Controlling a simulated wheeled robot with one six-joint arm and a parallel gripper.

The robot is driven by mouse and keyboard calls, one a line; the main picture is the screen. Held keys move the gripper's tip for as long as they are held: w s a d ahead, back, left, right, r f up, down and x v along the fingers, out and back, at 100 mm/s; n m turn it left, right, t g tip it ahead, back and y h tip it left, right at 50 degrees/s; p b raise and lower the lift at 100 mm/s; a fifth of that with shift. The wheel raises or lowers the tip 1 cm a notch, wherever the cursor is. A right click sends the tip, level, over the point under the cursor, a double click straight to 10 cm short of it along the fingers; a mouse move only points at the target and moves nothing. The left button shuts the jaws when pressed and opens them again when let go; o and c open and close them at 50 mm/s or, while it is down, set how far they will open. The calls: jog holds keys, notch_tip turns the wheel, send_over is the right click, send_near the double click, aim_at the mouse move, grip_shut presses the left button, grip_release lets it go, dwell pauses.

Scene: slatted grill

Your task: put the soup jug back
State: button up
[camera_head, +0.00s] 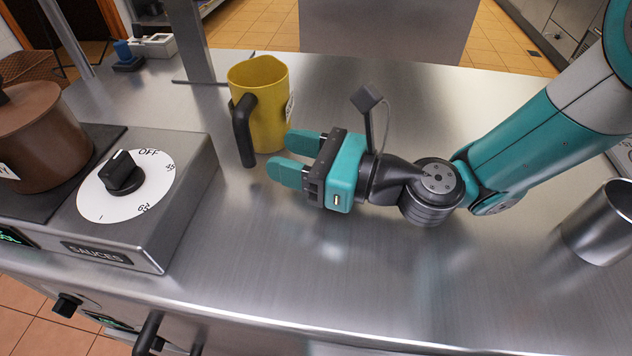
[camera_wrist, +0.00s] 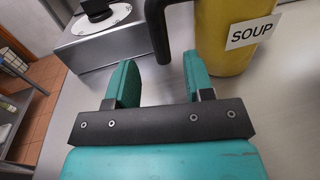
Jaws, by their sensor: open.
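The soup jug (camera_head: 266,108) is yellow with a black handle (camera_head: 243,130) and stands upright on the steel counter. Its label reads SOUP in the wrist view, where the jug (camera_wrist: 228,62) is cut off by the top edge. My gripper (camera_head: 290,157) is open and empty, in front of the jug. In the wrist view, the handle (camera_wrist: 158,30) hangs ahead of the gap between my two teal fingers (camera_wrist: 162,82). The fingers look apart from the handle.
A hot plate unit marked SAUCES (camera_head: 130,195), with a white dial, stands left of my gripper and carries a brown pot (camera_head: 42,140). A metal container (camera_head: 602,225) stands at the far right. The counter (camera_head: 330,270) in front of my gripper is clear.

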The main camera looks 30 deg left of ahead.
jog(key=shift+w+d+f+b, duration=0.1)
jog(key=shift+w+d+b, duration=0.05)
jog(key=shift+d+b, duration=1.35)
jog(key=shift+d, duration=0.15)
